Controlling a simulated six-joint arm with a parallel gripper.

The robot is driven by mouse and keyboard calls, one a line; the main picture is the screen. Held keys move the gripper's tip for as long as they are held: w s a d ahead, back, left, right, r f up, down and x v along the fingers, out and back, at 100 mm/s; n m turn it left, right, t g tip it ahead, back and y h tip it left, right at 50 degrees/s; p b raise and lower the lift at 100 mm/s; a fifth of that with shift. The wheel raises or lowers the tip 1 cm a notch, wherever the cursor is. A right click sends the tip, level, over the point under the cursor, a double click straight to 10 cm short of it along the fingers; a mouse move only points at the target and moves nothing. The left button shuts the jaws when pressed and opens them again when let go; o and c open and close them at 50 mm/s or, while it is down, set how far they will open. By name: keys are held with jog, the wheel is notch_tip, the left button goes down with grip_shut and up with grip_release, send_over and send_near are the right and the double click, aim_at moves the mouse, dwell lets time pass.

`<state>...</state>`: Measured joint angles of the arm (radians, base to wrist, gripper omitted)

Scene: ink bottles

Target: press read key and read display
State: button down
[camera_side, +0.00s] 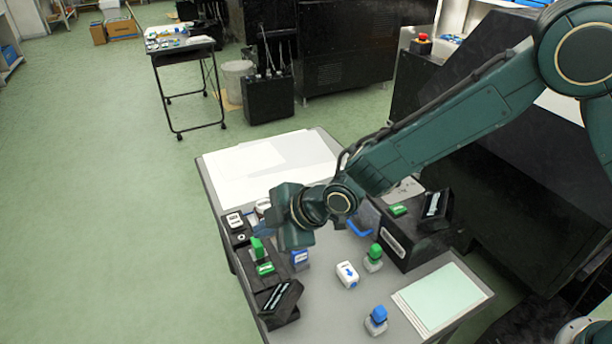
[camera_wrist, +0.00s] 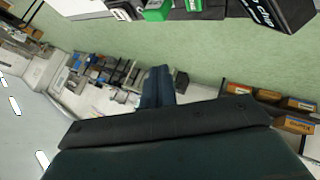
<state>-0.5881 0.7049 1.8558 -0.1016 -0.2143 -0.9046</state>
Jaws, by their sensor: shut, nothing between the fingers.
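A black unit on the left edge of the table carries a green key (camera_side: 265,268) with a white label and a tilted dark display panel (camera_side: 281,297) with pale marks, too small to read. A second black unit, on the right behind my arm, has a green key (camera_side: 398,210) and a dark panel (camera_side: 434,206). My gripper (camera_side: 294,240) is above the table's left part, near the left unit, and seems apart from both keys. In the wrist view my shut, empty fingers (camera_wrist: 158,84) show, with a green key (camera_wrist: 157,9) and a panel with cut-off white lettering (camera_wrist: 265,12) at the top edge.
A green-capped bottle (camera_side: 373,258), a white bottle with a blue arrow (camera_side: 347,274) and a blue-capped bottle (camera_side: 376,321) stand on the table. A small blue and white item (camera_side: 299,260) is close below my gripper. A pale green sheet (camera_side: 440,298) lies front right.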

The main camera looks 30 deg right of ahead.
aim_at(271, 269)
jog(key=shift+f, duration=0.15)
jog(key=shift+f, duration=4.25)
jog(key=shift+f, duration=0.9)
dwell(0.4)
jog(key=shift+r, duration=0.85)
jog(key=shift+r, duration=0.15)
jog(key=shift+r, duration=2.4)
